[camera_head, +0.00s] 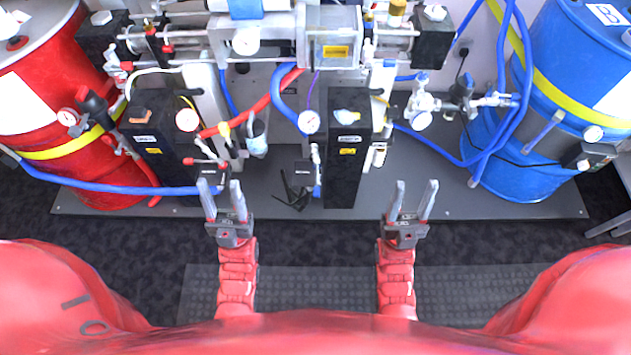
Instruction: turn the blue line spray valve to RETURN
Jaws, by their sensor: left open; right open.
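Near the bottom of the middle of the machine, a small valve (316,158) with a blue part below it sits just left of the right black column. A small black label plate (300,166) is beside it; its words and the handle's setting are too small to read. A matching valve with a red handle (205,161) is to the left, by the left black column. My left gripper (220,188) is open and empty, in front of the red-handled valve. My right gripper (417,188) is open and empty, to the right of the right column and apart from the blue-marked valve.
A red drum (50,120) stands at the left and a blue drum (550,110) at the right, with hoses running from them. Black columns (345,180) and gauges (308,122) crowd the middle. The grey base plate (470,205) has bare room at the front right.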

